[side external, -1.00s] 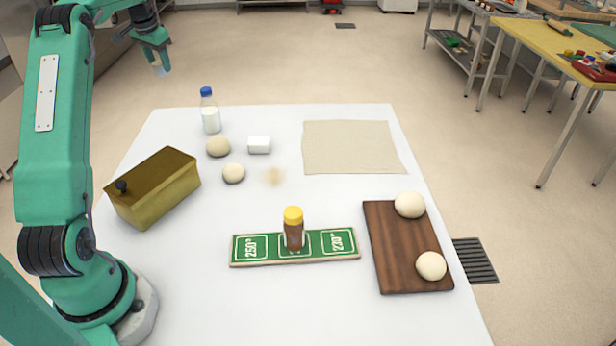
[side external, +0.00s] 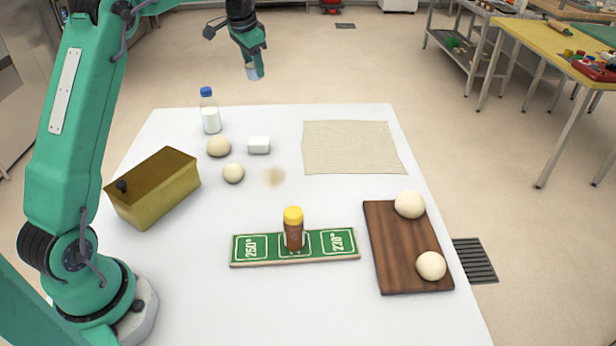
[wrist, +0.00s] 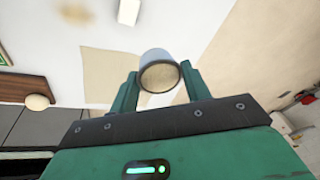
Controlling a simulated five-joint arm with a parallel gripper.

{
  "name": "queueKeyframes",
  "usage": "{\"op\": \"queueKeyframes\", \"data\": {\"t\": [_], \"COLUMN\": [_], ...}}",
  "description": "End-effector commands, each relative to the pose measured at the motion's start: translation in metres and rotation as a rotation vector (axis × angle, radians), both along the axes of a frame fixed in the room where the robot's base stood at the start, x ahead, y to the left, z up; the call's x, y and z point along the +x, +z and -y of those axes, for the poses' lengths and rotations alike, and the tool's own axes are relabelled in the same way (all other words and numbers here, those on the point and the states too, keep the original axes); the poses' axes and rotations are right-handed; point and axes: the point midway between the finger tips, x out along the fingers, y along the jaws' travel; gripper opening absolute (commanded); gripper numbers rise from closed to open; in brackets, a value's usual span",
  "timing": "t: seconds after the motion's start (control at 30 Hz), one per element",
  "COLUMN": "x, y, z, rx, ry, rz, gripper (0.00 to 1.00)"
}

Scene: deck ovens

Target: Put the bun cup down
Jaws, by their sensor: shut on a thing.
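My gripper (side external: 254,64) is high in the air behind the far edge of the white table in the side view. It is shut on the bun cup (side external: 254,72), a small pale cup at its fingertips. In the wrist view the cup (wrist: 160,60) sits between the two green fingers, and its round end shows a beige, grainy face. The cup is apart from the table and everything on it.
The white table (side external: 200,270) holds a bottle (side external: 210,115), dough balls, a white block (side external: 259,145), a brass tin (side external: 160,195), a green sign (side external: 265,252) with a yellow-capped shaker (side external: 293,230), a cloth (side external: 350,147) and a wooden board (side external: 395,250). Its front is clear.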

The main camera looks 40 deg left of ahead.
Motion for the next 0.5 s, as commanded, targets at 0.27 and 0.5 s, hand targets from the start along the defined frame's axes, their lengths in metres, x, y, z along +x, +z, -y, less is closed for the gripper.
{"op": "queueKeyframes", "data": {"t": [0.27,0.5], "x": [0.017,0.015], "y": [0.002,0.002], "z": [0.109,0.200], "rx": [0.000,0.001], "ry": [-0.183,-0.338], "rz": [0.001,0.002], "gripper": [0.24,0.24]}}
